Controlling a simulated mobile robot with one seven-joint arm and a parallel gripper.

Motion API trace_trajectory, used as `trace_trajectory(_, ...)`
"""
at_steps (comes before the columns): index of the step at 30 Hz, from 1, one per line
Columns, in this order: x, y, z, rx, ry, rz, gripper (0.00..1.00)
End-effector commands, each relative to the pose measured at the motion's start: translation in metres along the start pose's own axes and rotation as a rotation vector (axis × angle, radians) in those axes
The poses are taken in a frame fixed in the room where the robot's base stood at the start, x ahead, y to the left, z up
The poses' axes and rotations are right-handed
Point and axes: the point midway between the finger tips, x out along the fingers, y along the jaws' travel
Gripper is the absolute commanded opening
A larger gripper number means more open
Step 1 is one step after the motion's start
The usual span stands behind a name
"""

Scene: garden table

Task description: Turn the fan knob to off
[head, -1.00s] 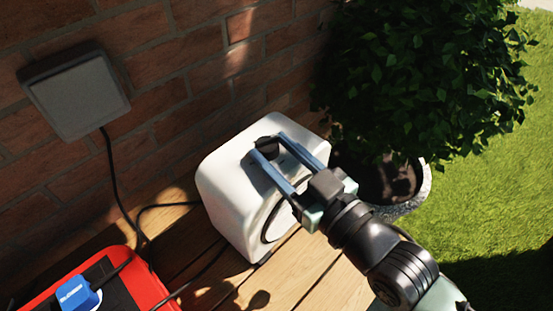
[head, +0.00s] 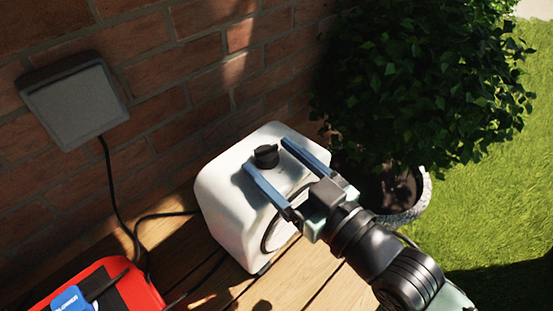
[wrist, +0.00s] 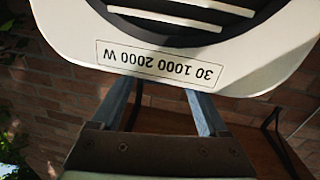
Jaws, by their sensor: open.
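The white fan unit (head: 225,205) stands on the wooden table against the brick wall, with a round grille on its front. Its black knob (head: 266,154) is on the top face; I cannot read its setting. My gripper (head: 267,157) is open, reaching over the top from the front right. Its two fingers lie on either side of the knob, apart from it. The wrist view shows the fan's front (wrist: 190,55), upside down, with a label reading "30 1000 2000 W". The fan's body hides the fingertips there, and the knob is not visible.
A red case (head: 139,284) with a blue object (head: 72,298) is at the lower left. A black cable runs from the grey wall box (head: 75,100) behind the fan. A potted bush (head: 420,90) stands close at the right. Bare planks (head: 300,265) lie in front.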

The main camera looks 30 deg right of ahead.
Motion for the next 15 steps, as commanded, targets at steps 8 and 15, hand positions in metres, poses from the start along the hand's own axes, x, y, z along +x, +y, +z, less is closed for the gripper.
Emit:
trace_trajectory(8,-0.0006,0.0007,0.0009,0.001,0.000,0.002,0.77)
trace_trajectory(15,-0.0094,0.0038,0.0058,0.003,0.002,0.012,0.77)
